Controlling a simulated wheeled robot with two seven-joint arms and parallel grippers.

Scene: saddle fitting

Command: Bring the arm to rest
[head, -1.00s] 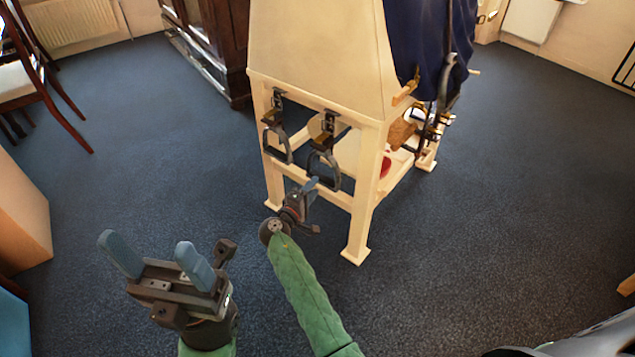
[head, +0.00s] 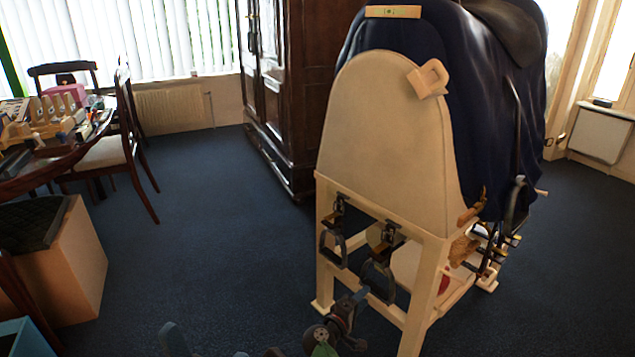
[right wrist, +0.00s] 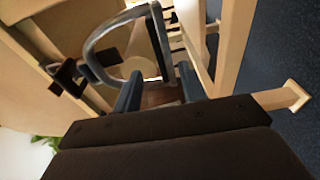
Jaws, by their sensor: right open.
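My right gripper (head: 357,298) is low in front of the cream wooden stand (head: 395,130), just below the right one of two hanging stirrups (head: 379,282). In the right wrist view its two blue-grey fingers (right wrist: 158,90) are apart, with a metal stirrup (right wrist: 100,40) just beyond them; I see nothing clamped, but cannot tell whether they touch it. The other stirrup (head: 333,248) hangs to the left. My left gripper (head: 205,346) shows only as blue fingertips, spaced apart, at the bottom edge; the rest of it is cut off.
A dark saddle (head: 510,30) sits on the blue cloth (head: 490,110) over the stand. A dark cabinet (head: 285,90) stands behind. A cluttered table (head: 35,165), chair (head: 105,152) and tan box (head: 75,265) are at the left. The carpet (head: 200,230) between is clear.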

